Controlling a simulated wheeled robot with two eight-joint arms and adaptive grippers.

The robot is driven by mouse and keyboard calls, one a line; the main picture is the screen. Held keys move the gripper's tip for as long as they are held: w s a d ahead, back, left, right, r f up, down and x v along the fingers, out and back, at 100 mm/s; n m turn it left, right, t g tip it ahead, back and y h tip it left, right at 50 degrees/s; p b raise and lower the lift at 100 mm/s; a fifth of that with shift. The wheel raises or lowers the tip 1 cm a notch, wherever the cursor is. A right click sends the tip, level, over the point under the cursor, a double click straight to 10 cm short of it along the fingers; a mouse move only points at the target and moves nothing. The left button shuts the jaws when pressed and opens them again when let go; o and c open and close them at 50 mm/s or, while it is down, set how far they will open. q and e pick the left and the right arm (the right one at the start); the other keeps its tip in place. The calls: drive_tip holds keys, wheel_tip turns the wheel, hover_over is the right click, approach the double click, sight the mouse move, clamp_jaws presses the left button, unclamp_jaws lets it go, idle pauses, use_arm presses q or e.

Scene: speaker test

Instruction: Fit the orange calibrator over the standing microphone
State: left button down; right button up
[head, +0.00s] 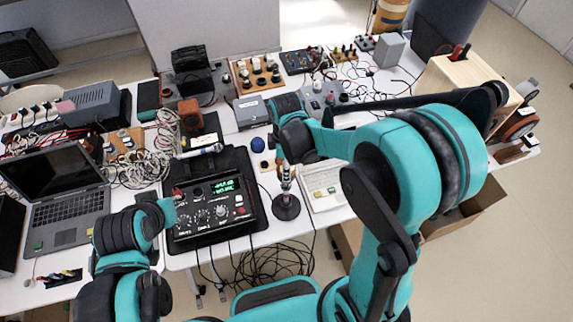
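The microphone (286,182) stands upright on a round black base (286,207), right of the black instrument case, in the head view. My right arm reaches in from the right, and its dark wrist hangs just behind and above the microphone. My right gripper (281,150) points down there, mostly hidden by the wrist. A small orange patch (280,156) shows at its tip, close above the microphone's top; it looks like the calibrator, but grip and contact are too small to tell. My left gripper (175,203) is at the case's left edge, its fingers not clear.
The black instrument case (243,208) with a green display lies left of the microphone. A laptop (62,200) is at the left, and a white keypad device (325,184) is right of the microphone. Cables hang over the front edge. Instruments crowd the back; a wooden box (470,80) stands right.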

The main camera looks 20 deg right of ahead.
drive_tip(key=shift+f+b, duration=1.5)
drive_tip(key=shift+f, duration=0.8)
drive_tip(key=shift+f+b, duration=1.45)
drive_tip(key=shift+f, duration=0.1)
drive_tip(key=shift+f+b, duration=0.5)
drive_tip(key=shift+f, duration=0.05)
drive_tip(key=o, duration=1.5)
drive_tip(key=shift+c, duration=0.2)
